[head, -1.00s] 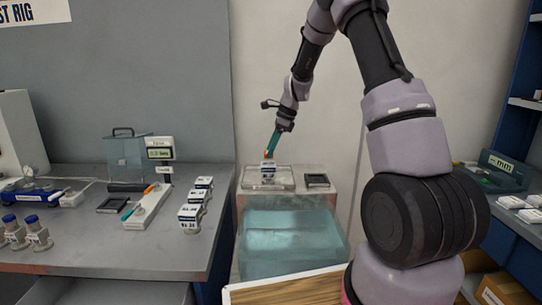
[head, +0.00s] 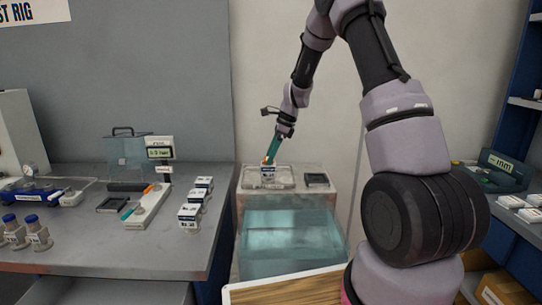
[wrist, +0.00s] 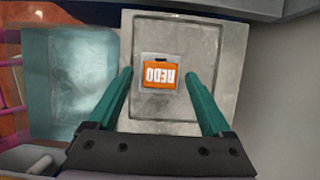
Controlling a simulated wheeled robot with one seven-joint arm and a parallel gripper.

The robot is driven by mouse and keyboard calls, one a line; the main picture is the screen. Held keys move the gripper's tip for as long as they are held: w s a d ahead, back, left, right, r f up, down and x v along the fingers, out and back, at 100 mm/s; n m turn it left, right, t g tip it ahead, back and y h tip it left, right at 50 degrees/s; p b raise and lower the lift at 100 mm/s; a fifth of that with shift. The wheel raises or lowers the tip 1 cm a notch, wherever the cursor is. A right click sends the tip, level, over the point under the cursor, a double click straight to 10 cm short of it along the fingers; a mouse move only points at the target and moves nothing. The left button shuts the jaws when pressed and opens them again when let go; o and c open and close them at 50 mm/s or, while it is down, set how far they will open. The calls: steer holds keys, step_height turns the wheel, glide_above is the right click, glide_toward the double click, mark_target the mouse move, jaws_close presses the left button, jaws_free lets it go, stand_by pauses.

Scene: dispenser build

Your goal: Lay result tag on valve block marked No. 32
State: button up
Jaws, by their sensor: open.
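An orange result tag reading REDO (wrist: 160,76) shows upside down in the wrist view, flat over the top of a small pale block (wrist: 160,59). In the head view this block (head: 268,174) stands on the tray (head: 252,184) on top of the translucent cabinet, with a dark blue and white label on its front. I cannot read its number. My gripper (wrist: 165,100) points down over the block. Its teal fingers stand open on either side of the tag, apart from it. In the head view the gripper (head: 268,160) is just above the block.
Several labelled blocks (head: 190,214) stand on the grey bench (head: 130,250) to the left, beside a pale strip holder (head: 148,207). A display unit (head: 160,150) stands behind. A shelf unit is at right.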

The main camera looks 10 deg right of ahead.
steer(key=s+d+r+n+t, duration=0.15)
steer(key=s+r, duration=0.25)
steer(key=r, duration=0.5)
steer(key=s+d+r+n, duration=0.2)
steer(key=s+d+r, duration=0.1)
steer(key=r, duration=0.7)
steer(key=s+r+n+t+h, duration=0.1)
steer(key=s+n, duration=0.5)
steer(key=s, duration=0.7)
steer(key=s+r+n+t+h, duration=0.1)
steer(key=s+r+n+t, duration=0.3)
steer(key=s, duration=1)
steer(key=shift+d+r+n, duration=0.15)
steer(key=shift+r+n, duration=1.05)
steer(key=shift+n, duration=0.15)
